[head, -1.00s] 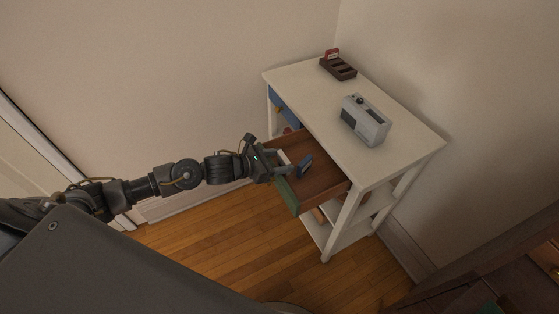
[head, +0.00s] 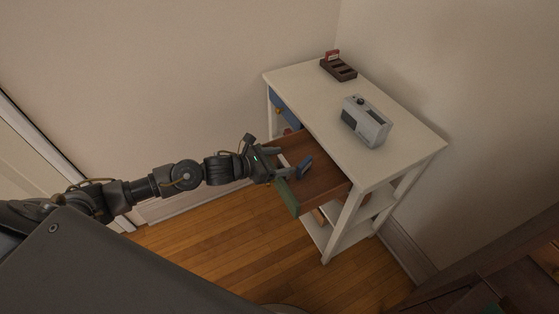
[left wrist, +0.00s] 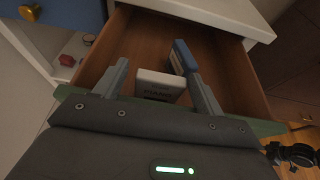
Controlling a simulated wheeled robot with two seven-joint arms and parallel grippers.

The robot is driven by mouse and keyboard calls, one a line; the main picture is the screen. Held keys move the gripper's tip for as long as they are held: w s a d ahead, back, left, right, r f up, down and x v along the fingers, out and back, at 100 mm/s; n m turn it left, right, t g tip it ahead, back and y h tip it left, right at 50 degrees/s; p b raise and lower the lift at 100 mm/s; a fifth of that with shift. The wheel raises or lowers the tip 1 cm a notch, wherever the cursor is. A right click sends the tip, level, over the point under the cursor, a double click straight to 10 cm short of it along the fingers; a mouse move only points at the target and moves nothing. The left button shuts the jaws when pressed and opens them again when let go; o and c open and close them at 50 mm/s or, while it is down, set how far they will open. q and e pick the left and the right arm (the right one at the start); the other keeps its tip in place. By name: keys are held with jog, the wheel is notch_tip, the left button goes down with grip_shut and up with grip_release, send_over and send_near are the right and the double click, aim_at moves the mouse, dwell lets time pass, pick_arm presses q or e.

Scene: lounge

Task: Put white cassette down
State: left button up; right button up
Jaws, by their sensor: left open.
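The white cassette (left wrist: 158,86) shows in the left wrist view, low in the open drawer (left wrist: 250,92), between the two spread fingers of my left gripper (left wrist: 160,72). Gaps show between it and the fingers. A blue cassette (left wrist: 183,57) stands tilted beside it, by the right finger. In the head view my left gripper (head: 285,167) reaches over the green front of the drawer (head: 325,180), and I cannot clearly make out the white cassette there. My left gripper is open.
A grey cassette player (head: 366,121) and a dark rack (head: 338,69) with a red cassette (head: 332,56) stand on the white table (head: 405,140). A blue drawer (left wrist: 60,12) is beside the open one. Small red items (left wrist: 67,60) lie on a shelf.

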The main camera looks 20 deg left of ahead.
pick_arm(q)
jog(key=shift+s+d+f, duration=0.15)
jog(key=shift+s+f, duration=0.25)
jog(key=shift+f, duration=0.2)
pick_arm(e)
jog(key=shift+s+d, duration=0.1)
jog(key=shift+s, duration=0.05)
pick_arm(q)
jog(key=shift+s+r+p, duration=0.1)
jog(key=shift+r+p, duration=0.55)
jog(key=shift+p, duration=0.2)
pick_arm(e)
jog(key=s+d, duration=0.2)
jog(key=s, duration=0.2)
pick_arm(q)
jog(key=b+v, duration=0.1)
jog(key=v, duration=1)
jog(key=shift+a+r, duration=0.35)
jog(key=shift+r, duration=0.15)
pick_arm(e)
jog(key=w, duration=0.1)
jog(key=w+a, duration=0.2)
jog(key=w, duration=0.1)
jog(key=shift+f, duration=0.1)
pick_arm(q)
jog(key=shift+r, duration=0.1)
